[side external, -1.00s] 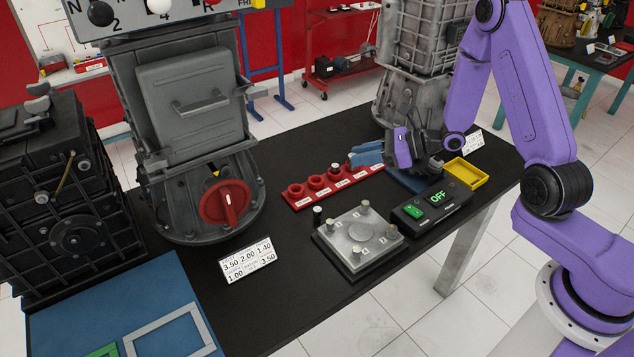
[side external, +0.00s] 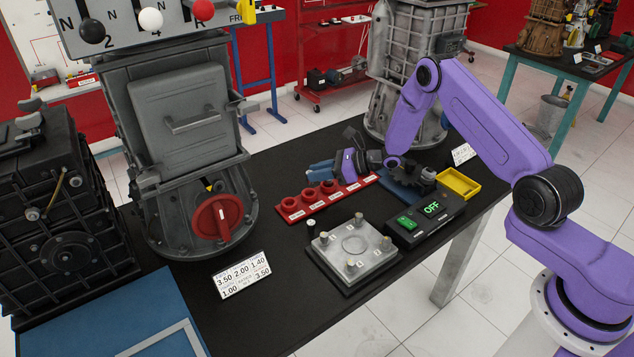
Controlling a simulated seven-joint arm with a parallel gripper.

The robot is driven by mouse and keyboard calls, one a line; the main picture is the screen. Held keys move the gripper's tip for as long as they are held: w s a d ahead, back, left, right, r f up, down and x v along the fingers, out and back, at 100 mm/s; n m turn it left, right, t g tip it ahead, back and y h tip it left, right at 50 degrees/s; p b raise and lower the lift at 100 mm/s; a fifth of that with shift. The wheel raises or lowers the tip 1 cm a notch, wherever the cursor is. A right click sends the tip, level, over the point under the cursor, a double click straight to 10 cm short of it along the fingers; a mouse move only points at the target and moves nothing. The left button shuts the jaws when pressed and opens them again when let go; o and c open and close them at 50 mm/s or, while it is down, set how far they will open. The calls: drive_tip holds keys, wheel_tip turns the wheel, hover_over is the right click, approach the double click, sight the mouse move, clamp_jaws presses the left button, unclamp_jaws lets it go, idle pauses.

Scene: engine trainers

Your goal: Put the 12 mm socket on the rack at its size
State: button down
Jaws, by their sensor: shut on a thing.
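The red rack (side external: 359,187) lies on the black table with a row of round red holders and small white labels along its front. My gripper (side external: 320,171) reaches in from the right, low behind the rack's middle, its blue fingers pointing left. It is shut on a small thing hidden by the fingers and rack. I cannot make out a 12 mm socket or read the size labels. A small dark piece with a pale top (side external: 310,223) stands on the table in front of the rack. The blue mat (side external: 400,190) right of the rack carries dark pieces.
A metal plate with several posts (side external: 354,248) stands in front of the rack. A black box reading OFF (side external: 425,218) and a yellow tray (side external: 459,182) are to the right. The grey housing with a red dial (side external: 213,216) stands to the left.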

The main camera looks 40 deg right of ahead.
drive_tip(key=shift+w+f, duration=0.3)
drive_tip(key=shift+f, duration=1.65)
drive_tip(key=shift+f, duration=0.35)
drive_tip(key=c, duration=1)
unclamp_jaws()
drive_tip(key=shift+o, duration=0.2)
